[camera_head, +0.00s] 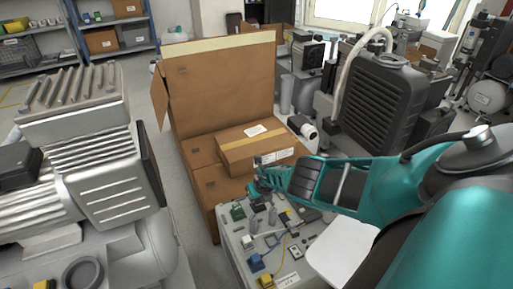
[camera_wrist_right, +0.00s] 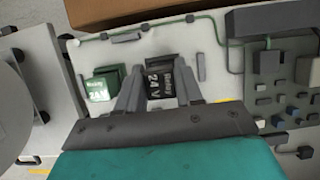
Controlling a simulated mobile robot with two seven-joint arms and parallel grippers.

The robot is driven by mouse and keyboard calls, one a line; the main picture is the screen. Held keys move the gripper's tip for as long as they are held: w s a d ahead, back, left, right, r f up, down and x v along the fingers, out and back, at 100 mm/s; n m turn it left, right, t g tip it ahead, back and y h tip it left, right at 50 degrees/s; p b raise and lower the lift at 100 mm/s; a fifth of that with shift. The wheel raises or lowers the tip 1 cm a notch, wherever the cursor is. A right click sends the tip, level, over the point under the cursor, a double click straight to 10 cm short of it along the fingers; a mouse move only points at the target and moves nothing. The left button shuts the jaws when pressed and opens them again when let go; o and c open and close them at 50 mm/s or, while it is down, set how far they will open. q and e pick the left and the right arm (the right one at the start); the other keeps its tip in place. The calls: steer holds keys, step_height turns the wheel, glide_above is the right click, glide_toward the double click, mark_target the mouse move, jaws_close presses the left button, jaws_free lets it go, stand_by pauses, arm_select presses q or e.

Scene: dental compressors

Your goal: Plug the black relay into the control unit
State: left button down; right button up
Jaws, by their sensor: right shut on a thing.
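The black relay (camera_wrist_right: 167,77), marked "Relay 24V", is between the two fingers of my right gripper (camera_wrist_right: 158,88) in the right wrist view. The gripper is shut on it. The control unit (camera_wrist_right: 210,58) is a light grey panel with parts and wires, directly behind the relay. I cannot tell whether the relay touches it. In the head view my right gripper (camera_head: 262,188) is over the far end of the control unit (camera_head: 232,243), and the relay there is too small to make out. My left gripper is not in view.
A green relay (camera_wrist_right: 104,86) sits on the panel left of my fingers. Cardboard boxes (camera_head: 255,150) stand behind the control unit. A large grey compressor (camera_head: 100,160) is at left, and a black ribbed unit (camera_head: 385,105) is at back right.

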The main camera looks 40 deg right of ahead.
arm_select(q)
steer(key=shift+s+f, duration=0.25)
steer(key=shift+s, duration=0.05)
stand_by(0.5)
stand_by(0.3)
arm_select(e)
steer(key=o, duration=0.7)
steer(key=shift+c, duration=0.2)
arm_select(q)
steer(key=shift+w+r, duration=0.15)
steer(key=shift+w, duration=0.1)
arm_select(e)
steer(key=o, duration=0.5)
steer(key=shift+c, duration=0.2)
steer(key=o, duration=0.3)
